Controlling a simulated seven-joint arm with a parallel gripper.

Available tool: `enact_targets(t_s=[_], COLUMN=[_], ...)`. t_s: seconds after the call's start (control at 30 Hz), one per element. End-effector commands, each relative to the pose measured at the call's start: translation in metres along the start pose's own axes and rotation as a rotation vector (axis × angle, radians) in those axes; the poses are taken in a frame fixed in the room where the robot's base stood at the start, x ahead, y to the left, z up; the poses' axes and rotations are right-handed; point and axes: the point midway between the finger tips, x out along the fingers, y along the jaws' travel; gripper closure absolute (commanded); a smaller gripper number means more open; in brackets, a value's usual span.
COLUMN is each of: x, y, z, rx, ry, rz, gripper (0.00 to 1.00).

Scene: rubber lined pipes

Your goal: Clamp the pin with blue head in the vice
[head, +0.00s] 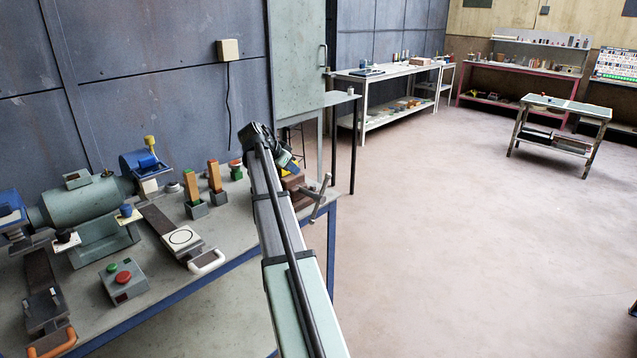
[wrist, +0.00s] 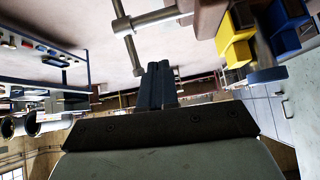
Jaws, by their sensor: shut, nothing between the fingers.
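My gripper (head: 256,138) is at the far end of the bench in the head view, close to the vice. In the wrist view its two dark fingers (wrist: 157,84) are together and empty. The brown vice (head: 297,187) is partly behind my arm, with its metal handle (head: 320,193) to the right. In the wrist view, which looks upside down, the vice (wrist: 208,18) is at the top and its handle bar (wrist: 128,46) crosses near the fingertips, apart from them. A blue round head (wrist: 267,75) on a stem is right of the fingers; I cannot tell whether the stem is between the vice jaws.
The grey bench (head: 215,227) carries a green grinder (head: 88,203), a control box with red and green buttons (head: 124,280) and orange blocks (head: 214,176). A yellow bin (wrist: 236,42) and a blue bin (wrist: 286,18) are close by.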

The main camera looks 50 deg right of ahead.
Motion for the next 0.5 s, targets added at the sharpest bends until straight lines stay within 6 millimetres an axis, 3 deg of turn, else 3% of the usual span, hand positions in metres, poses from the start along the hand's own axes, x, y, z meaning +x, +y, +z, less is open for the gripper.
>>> enact_targets(t_s=[0.1, 0.23, 0.37, 0.5], x=[-0.024, -0.038, -0.04, -0.027], y=[0.012, 0.02, 0.024, 0.026], z=[0.005, 0.006, 0.005, 0.003], rx=[-0.044, -0.064, -0.069, -0.069], ry=[0.077, 0.128, 0.146, 0.146], rz=[0.093, 0.155, 0.176, 0.179], gripper=[1.0, 1.0, 1.0, 1.0])
